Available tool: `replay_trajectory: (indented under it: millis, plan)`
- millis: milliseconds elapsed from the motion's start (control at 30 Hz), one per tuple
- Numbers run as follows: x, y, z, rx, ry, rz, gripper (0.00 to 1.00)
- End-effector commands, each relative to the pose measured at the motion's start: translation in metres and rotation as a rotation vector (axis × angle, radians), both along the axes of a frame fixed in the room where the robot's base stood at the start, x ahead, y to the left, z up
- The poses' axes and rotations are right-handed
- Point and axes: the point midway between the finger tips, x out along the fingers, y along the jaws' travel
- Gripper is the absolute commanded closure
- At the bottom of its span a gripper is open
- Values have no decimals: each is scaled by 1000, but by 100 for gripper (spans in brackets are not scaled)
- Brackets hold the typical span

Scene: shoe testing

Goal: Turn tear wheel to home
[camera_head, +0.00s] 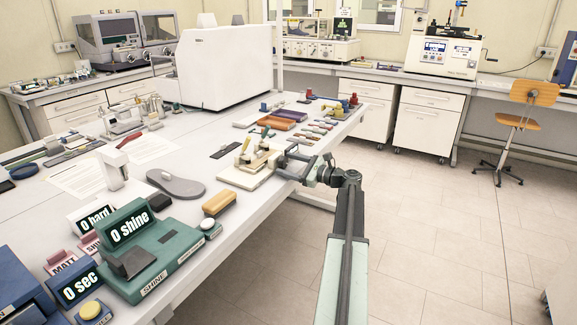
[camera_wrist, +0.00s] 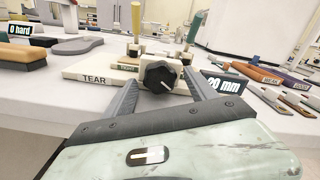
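The tear wheel (camera_wrist: 160,77) is a black lobed knob with a white pointer line, slanting toward the lower right in the wrist view. It sits at the front of the cream tear tester (camera_wrist: 92,73), whose base is marked TEAR; the tester also shows in the head view (camera_head: 245,177). A dark display (camera_wrist: 222,84) beside the wheel reads 20 mm. My gripper (camera_wrist: 161,84) is open, one finger on each side of the wheel, with small gaps seeming to show. In the head view my gripper (camera_head: 284,165) is at the tester's right side; the wheel is hard to make out there.
A grey shoe sole (camera_head: 175,183), a tan-topped block (camera_head: 219,203) and the green shine tester (camera_head: 150,250) lie on the white bench to the left. Coloured trays (camera_head: 286,115) and small samples lie behind. Open floor is to the right of the bench.

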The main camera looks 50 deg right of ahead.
Motion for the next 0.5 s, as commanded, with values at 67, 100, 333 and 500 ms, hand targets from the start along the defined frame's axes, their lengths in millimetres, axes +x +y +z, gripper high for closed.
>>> replay_trajectory:
  millis: [67,100,333,500]
  plan:
    - [-2,-1,0,0,0,-1,34]
    - [-4,-1,0,0,0,-1,34]
    - [-46,-11,0,0,0,-3,34]
    - [-70,-18,0,0,0,-2,34]
